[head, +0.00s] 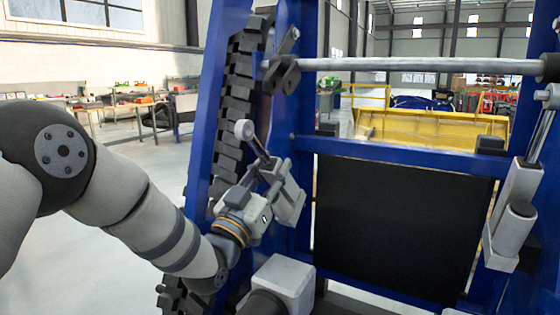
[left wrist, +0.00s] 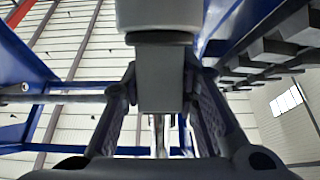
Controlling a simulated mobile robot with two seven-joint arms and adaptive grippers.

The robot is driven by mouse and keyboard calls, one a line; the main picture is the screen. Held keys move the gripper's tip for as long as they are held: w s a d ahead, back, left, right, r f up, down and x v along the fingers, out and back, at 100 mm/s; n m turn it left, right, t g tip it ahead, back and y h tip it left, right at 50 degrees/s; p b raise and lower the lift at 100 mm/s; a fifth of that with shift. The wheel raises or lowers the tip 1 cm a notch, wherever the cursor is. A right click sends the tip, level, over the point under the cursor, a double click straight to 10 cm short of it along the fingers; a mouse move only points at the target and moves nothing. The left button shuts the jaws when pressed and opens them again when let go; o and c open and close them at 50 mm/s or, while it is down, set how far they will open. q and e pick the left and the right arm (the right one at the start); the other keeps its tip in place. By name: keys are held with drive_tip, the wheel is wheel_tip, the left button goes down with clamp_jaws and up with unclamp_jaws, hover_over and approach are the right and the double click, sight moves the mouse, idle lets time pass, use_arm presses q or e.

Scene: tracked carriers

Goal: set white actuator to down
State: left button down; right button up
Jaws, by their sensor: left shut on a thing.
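A white actuator (head: 290,203) is on the left side of the blue frame, its body tilted. Its thin rod rises up and left to a round white end (head: 244,129). My left gripper (head: 266,180) reaches it from the lower left and is shut on it. In the left wrist view, a grey and white block of the actuator (left wrist: 161,80) sits between the two dark fingers, with a shiny rod below it. The exact contact is partly hidden in the head view. A second white actuator (head: 515,205) stands on the right post. My right gripper is not in view.
The blue frame (head: 390,152) holds a black panel (head: 395,225), with a grey bar (head: 420,65) across the top. A dark track (head: 235,95) hangs along the left post. A white block (head: 285,279) is close below my left gripper. Open floor lies to the left.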

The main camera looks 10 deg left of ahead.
use_arm(q)
drive_tip(key=shift+s+a+f+t+h+b, duration=0.15)
drive_tip(key=shift+s+f+t+h+b, duration=0.25)
drive_tip(key=shift+f, duration=0.25)
drive_tip(key=shift+s+a+f+t+h+b, duration=0.2)
drive_tip(key=shift+s+f+t, duration=0.1)
drive_tip(key=shift+s+f, duration=0.25)
drive_tip(key=shift+f, duration=0.1)
drive_tip(key=c, duration=1.2)
unclamp_jaws()
drive_tip(key=shift+c, duration=0.2)
approach(270, 178)
drive_tip(key=shift+v, duration=1.6)
drive_tip(key=shift+d+f, duration=0.1)
